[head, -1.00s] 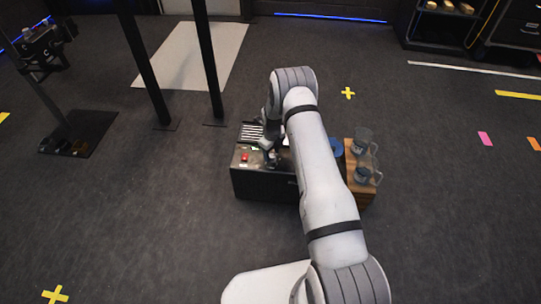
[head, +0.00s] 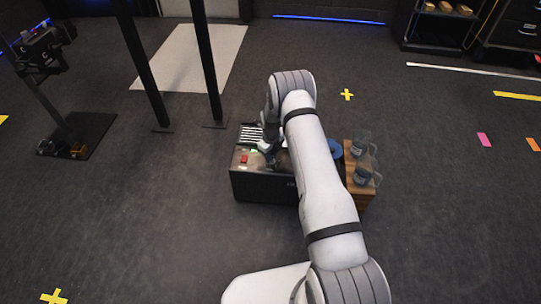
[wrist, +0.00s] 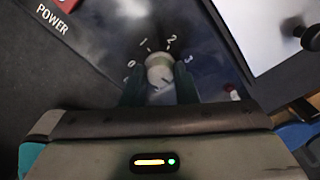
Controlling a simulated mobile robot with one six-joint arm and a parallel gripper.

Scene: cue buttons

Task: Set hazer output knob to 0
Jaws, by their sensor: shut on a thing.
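The hazer (head: 262,188) is a black box on the floor, with a red switch (head: 244,158) on its top panel. In the wrist view the output knob (wrist: 159,70) is a small pale round knob on the dark panel. Printed numbers 0, 1, 2 and 3 curve around it from left to right. My gripper (wrist: 160,88) has its teal fingers on either side of the knob and is shut on it. The knob's pointer mark is too blurred to read. In the head view my gripper (head: 270,153) is over the panel, and my arm hides part of the box.
A wooden crate (head: 361,190) with glass mugs (head: 362,173) stands right of the hazer. A blue round thing (head: 335,148) is beside it. Two black posts (head: 208,70) stand behind left. In the wrist view a red POWER switch (wrist: 62,6) is at upper left. Open floor lies left.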

